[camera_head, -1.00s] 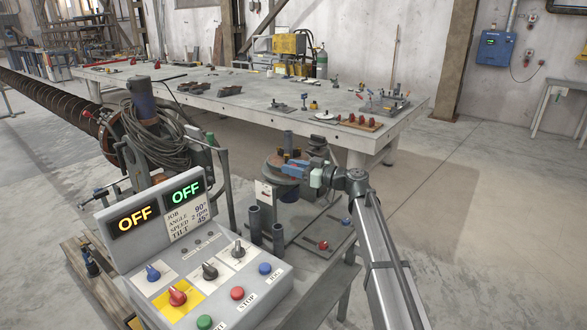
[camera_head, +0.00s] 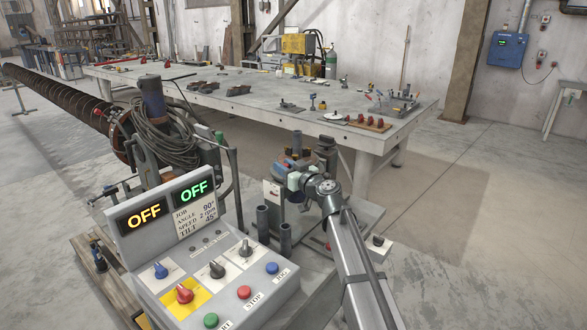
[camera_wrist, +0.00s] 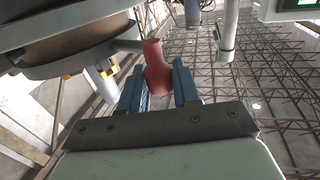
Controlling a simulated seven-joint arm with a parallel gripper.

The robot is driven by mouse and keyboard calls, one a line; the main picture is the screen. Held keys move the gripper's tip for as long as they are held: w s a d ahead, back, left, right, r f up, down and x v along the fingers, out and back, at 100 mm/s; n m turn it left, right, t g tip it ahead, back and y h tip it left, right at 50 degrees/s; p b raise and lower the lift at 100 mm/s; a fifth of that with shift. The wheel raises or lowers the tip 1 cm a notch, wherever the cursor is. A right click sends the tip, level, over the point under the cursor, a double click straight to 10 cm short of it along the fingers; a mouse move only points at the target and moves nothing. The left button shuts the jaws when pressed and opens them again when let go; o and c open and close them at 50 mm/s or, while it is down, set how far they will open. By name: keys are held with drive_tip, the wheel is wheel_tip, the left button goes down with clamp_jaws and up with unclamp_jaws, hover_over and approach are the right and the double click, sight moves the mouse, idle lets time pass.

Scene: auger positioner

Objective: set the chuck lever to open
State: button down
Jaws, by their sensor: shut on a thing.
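The chuck lever's red grip (camera_wrist: 154,58) shows in the wrist view between the two blue fingers of my gripper (camera_wrist: 159,72). My fingers are closed around it, one on each side. A grey metal arm joins the grip to the round chuck (camera_wrist: 70,50) at the upper left. In the head view my gripper (camera_head: 288,165) is at the small table right of the control box, and it and my arm cover most of the chuck and the lever. I cannot read the lever's marked position.
The control box (camera_head: 140,220) stands at the front left, with both displays reading OFF. Two dark upright tubes (camera_head: 263,222) stand between it and my arm. A long workbench (camera_head: 240,100) with tools lies behind. Cables hang over a stand (camera_head: 165,130) at left.

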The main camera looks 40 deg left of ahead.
drive_tip(key=shift+s+a+m+t+h, duration=0.2)
drive_tip(key=shift+a+m+t+h, duration=0.2)
drive_tip(key=shift+a+m+t, duration=0.5)
drive_tip(key=shift+s+a+m+t+h, duration=0.2)
drive_tip(key=shift+a+m+t+h, duration=0.4)
drive_tip(key=shift+t, duration=0.5)
drive_tip(key=shift+a+t, duration=0.25)
drive_tip(key=shift+t, duration=0.05)
drive_tip(key=c, duration=0.9)
unclamp_jaws()
drive_tip(key=shift+c, duration=0.2)
drive_tip(key=shift+d, duration=0.15)
drive_tip(key=v, duration=1.3)
drive_tip(key=shift+d, duration=0.3)
drive_tip(key=shift+s, duration=0.1)
